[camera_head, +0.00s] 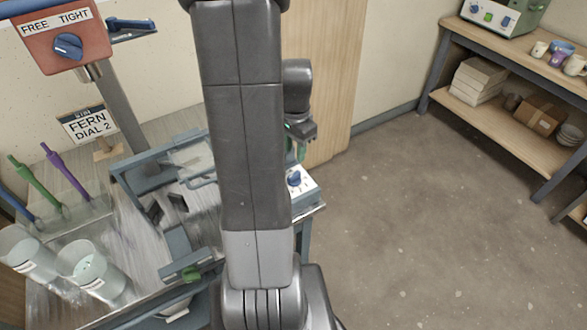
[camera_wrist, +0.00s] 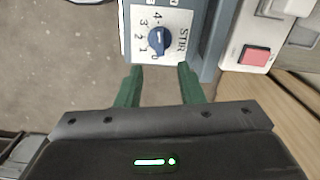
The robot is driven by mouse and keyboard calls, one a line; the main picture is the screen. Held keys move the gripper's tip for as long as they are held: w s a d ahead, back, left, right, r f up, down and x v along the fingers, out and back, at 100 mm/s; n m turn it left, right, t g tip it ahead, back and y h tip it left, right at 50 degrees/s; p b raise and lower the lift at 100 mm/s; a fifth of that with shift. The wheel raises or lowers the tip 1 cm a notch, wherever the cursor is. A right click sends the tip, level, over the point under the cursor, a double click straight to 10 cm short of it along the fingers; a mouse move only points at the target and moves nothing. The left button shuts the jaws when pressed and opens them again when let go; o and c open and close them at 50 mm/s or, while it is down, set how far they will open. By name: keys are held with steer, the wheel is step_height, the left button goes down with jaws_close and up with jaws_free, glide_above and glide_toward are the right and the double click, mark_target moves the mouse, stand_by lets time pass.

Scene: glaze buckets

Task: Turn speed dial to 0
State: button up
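The speed dial is a blue knob (camera_wrist: 159,40) on a white plate marked STIR with numbers 0 to 4. In the head view the dial (camera_head: 294,179) sits on a white panel right of my arm. My gripper (camera_wrist: 160,72) has two green fingers spread apart with nothing between them. The dial lies ahead of the gap, and the fingers do not appear to touch it. In the head view my arm partly hides the gripper.
A red box (camera_head: 88,28) with another blue knob reads FREE and TIGHT. A red switch (camera_wrist: 257,55) is right of the dial. Clear buckets (camera_head: 98,275) stand at lower left. The floor on the right is open.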

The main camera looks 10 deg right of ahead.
mark_target(295, 174)
step_height(295, 174, down, 10)
steer(key=shift+r, duration=0.25)
jaws_close()
